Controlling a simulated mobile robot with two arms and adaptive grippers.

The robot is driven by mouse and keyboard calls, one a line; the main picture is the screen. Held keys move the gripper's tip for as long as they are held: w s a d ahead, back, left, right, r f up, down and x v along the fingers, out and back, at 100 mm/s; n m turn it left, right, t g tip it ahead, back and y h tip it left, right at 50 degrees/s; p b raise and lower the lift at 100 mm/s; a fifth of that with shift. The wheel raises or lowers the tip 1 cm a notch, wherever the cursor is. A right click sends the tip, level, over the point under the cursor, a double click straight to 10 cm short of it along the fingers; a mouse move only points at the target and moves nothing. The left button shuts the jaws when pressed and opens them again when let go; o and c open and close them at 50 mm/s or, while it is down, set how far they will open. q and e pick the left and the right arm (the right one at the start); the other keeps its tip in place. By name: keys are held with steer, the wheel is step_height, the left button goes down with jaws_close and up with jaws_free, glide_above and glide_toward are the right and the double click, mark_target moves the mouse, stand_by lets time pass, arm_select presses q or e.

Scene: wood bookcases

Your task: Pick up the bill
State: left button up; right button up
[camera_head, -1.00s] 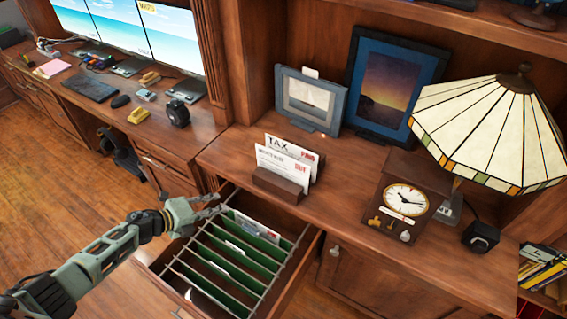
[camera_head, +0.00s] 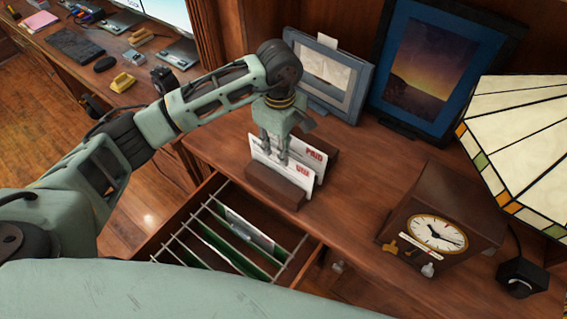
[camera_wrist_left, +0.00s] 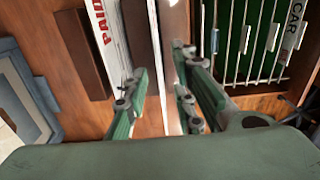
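The bill is a white envelope (camera_head: 301,178) with a red stamp, standing in the front of a wooden letter holder (camera_head: 274,190) on the desk. Behind it in the same holder stands another envelope (camera_head: 317,158) marked PAID, which also shows in the wrist view (camera_wrist_left: 108,35). My left gripper (camera_head: 275,157) points down over the holder at the envelopes. In the wrist view its two fingers (camera_wrist_left: 160,85) are apart, with the front white envelope (camera_wrist_left: 174,50) seen between them. I cannot tell whether they touch it. My right gripper is not in view.
An open file drawer (camera_head: 300,262) with hanging green folders lies in front of the holder. Picture frames (camera_head: 330,80) stand behind it. A wooden clock (camera_head: 445,205) and a stained-glass lamp (camera_head: 525,140) stand to the right. The desktop between holder and clock is clear.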

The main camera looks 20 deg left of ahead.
mark_target(280, 168)
arm_select(q)
steer(key=shift+w+f, duration=0.1)
steer(key=shift+f, duration=0.4)
steer(key=shift+f+p, duration=0.5)
steer(key=shift+f, duration=0.4)
steer(key=shift+f+p, duration=0.3)
steer(key=shift+f, duration=0.05)
step_height(280, 168, down, 5)
steer(key=shift+a+r+p, duration=0.1)
steer(key=shift+r+p, duration=0.05)
steer(key=shift+p, duration=0.7)
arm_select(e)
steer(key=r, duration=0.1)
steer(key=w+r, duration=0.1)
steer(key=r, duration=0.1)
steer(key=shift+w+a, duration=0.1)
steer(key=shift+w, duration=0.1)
arm_select(q)
steer(key=shift+c, duration=0.2)
jaws_close()
